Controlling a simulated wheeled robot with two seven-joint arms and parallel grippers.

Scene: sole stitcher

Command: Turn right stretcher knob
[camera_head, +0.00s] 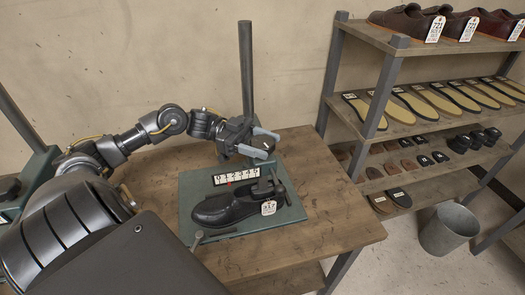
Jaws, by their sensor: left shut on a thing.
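A black shoe (226,206) with a white tag (269,208) lies on a green base plate (285,219) on the wooden table. Dark stretcher hardware (264,187) sticks up from the shoe's opening at its right end. A scale (236,176) with numbers and a red pointer stands behind the shoe. My left gripper (266,142) is above and behind the shoe's right end. My right gripper is not in view.
A dark upright post (246,70) stands behind my left gripper. A small bar handle (214,236) sits at the plate's front edge. The wooden table (330,222) is bare at right. A shelf rack (440,45) with shoes and soles and a grey bucket (449,229) stand further right.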

